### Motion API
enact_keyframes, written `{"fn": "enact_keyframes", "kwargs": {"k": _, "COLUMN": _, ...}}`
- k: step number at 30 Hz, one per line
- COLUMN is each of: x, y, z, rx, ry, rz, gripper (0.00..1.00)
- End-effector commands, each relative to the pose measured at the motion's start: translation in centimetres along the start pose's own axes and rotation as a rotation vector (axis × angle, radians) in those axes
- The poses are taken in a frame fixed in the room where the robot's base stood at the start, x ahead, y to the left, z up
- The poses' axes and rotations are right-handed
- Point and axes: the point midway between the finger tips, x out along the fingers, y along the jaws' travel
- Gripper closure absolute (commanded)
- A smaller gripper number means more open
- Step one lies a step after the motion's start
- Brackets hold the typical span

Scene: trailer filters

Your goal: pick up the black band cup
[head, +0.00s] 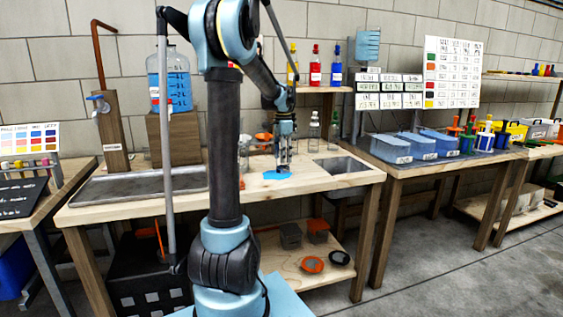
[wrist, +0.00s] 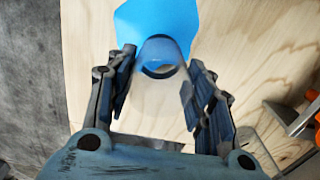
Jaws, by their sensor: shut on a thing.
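A clear cup with a dark band (wrist: 160,68) shows in the wrist view, between the two fingers of my gripper (wrist: 158,88). The fingers are shut on it, one on each side. Behind the cup lies a flat blue patch (wrist: 150,18) on the pale wood table. In the head view my gripper (head: 283,158) points down over the bench, close above the blue patch (head: 277,175). The cup is hard to make out there among the fingers. I cannot tell whether its base touches the table.
Clear containers with orange parts (head: 263,137) stand behind my gripper. A clear bottle (head: 314,131) stands to the right, near a grey inset tray (head: 341,165). A metal basin (head: 120,185) lies at the left. The bench front (head: 330,182) is bare.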

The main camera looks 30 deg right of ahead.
Motion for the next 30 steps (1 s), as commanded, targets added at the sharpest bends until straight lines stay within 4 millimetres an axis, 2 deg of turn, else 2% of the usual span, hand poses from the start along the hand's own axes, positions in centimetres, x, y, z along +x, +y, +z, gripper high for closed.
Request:
{"fn": "enact_keyframes", "kwargs": {"k": 5, "x": -1.6, "y": 0.0, "z": 0.0, "rx": 0.0, "ry": 0.0, "rz": 0.0, "gripper": 0.7}}
{"fn": "enact_keyframes", "kwargs": {"k": 12, "x": -5.8, "y": 0.0, "z": 0.0, "rx": 0.0, "ry": 0.0, "rz": 0.0, "gripper": 0.7}}
{"fn": "enact_keyframes", "kwargs": {"k": 18, "x": -8.6, "y": 0.0, "z": 0.0, "rx": 0.0, "ry": 0.0, "rz": 0.0, "gripper": 0.7}}
{"fn": "enact_keyframes", "kwargs": {"k": 24, "x": -9.8, "y": 0.0, "z": 0.0, "rx": 0.0, "ry": 0.0, "rz": 0.0, "gripper": 0.7}}
{"fn": "enact_keyframes", "kwargs": {"k": 30, "x": -9.9, "y": 0.0, "z": 0.0, "rx": 0.0, "ry": 0.0, "rz": 0.0, "gripper": 0.7}}
